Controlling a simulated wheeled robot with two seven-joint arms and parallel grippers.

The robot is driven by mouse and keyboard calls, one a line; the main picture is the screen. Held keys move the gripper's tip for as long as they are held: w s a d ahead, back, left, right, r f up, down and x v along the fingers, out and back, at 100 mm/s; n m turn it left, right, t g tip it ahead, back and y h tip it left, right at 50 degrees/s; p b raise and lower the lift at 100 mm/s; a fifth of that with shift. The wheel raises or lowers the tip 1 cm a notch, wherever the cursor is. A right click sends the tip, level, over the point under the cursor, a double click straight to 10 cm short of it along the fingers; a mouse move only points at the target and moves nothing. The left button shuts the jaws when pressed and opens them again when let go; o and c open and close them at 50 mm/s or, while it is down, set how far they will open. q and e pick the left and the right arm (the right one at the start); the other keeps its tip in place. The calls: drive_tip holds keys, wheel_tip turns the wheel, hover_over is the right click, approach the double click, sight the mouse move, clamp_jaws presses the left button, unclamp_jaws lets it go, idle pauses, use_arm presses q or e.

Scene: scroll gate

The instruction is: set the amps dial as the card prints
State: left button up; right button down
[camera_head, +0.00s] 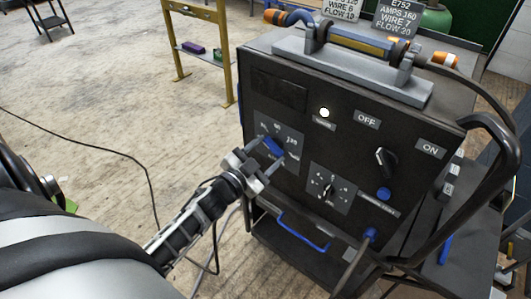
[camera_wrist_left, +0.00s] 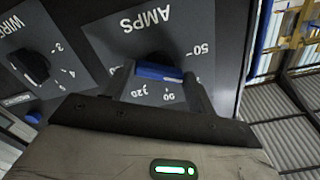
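The amps dial (camera_head: 272,146) is a blue bar knob on a grey plate at the left of the black machine's front. In the left wrist view the dial (camera_wrist_left: 158,73) shows upside down under the word AMPS, with 50, 90 and 120 legible around it; its pointer is hidden. My left gripper (camera_head: 268,160) is at the dial, its two fingers (camera_wrist_left: 158,84) snug at the two ends of the blue bar. A card (camera_head: 397,17) on top prints E752, AMPS 160, WIRE 7, FLOW 20. A second card (camera_head: 341,9) is cut off by the frame's top. My right gripper is out of view.
The wire dial (camera_head: 328,188) sits right of the amps plate; it also shows in the left wrist view (camera_wrist_left: 32,67). A black switch (camera_head: 386,160) between OFF and ON and a blue button (camera_head: 384,194) are farther right. A blue handle (camera_head: 303,232) runs below. A yellow stand (camera_head: 199,50) is behind.

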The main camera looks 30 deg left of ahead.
use_arm(q)
drive_tip(key=shift+c, duration=0.7)
drive_tip(key=shift+m, duration=1.2)
drive_tip(key=o, duration=1)
drive_tip(key=s+a, duration=0.1)
drive_tip(key=s, duration=1.5)
drive_tip(key=shift+a, duration=0.15)
